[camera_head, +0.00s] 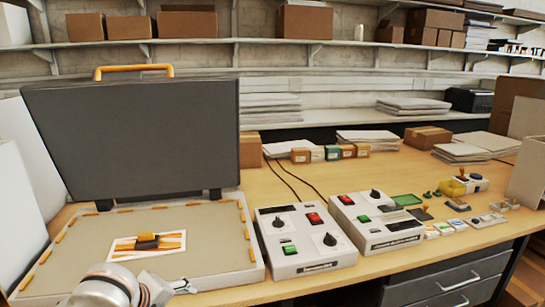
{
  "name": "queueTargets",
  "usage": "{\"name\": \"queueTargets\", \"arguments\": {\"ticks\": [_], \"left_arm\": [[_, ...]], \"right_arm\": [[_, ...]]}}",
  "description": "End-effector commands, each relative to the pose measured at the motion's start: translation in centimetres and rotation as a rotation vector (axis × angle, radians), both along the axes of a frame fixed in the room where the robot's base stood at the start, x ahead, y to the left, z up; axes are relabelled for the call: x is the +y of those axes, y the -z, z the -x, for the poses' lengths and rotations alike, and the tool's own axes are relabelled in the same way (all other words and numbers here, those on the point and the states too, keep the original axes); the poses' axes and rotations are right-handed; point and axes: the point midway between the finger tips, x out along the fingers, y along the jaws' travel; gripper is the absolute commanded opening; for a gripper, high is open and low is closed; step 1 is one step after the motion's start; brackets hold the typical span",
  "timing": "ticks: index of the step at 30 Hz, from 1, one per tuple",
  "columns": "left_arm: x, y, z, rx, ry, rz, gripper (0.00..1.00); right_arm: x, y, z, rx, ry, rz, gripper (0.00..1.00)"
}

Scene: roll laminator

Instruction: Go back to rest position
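A press-like machine stands at the left with its dark grey lid (140,135) raised and an orange handle (133,71) on top. Its pale bed (215,225) is edged with orange strips. A white card with orange stripes (172,243) lies on the bed, with a small black and orange block (147,241) on it. My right gripper is out of view.
Two control boxes (290,255) (395,243) with knobs and red and green buttons stand right of the bed. Small items, a green tray (407,199) and a yellow tape roll (452,187) lie farther right. Small boxes (331,153) and paper stacks line the back.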

Motion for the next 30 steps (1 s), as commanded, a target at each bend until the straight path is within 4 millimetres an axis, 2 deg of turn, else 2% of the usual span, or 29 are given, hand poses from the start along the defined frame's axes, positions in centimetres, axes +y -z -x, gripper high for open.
{"name": "queueTargets", "arguments": {"ticks": [1,3,8,13,18,28,29,30], "left_arm": [[-0.8,1.3,1.0,0.001,-0.062,0.061,0.65],[-1.1,2.4,1.9,-0.010,-0.164,0.138,0.65],[-0.6,4.8,4.5,-0.031,-0.420,0.301,0.65],[2.1,7.2,8.1,-0.060,-0.723,0.438,0.65],[6.2,9.1,12.3,-0.107,-1.008,0.509,0.65],[13.3,10.8,20.3,-0.222,-1.381,0.516,0.65],[13.8,10.9,21.0,-0.231,-1.406,0.513,0.65],[12.7,12.0,20.0,-0.214,-1.385,0.553,0.65]], "right_arm": [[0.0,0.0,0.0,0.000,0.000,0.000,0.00],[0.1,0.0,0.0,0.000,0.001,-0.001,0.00],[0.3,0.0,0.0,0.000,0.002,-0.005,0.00],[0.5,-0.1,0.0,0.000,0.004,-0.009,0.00],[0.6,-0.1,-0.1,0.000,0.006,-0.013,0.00],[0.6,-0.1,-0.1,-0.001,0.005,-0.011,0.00],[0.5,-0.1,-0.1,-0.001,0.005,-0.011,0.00],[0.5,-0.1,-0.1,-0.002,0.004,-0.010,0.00]]}}
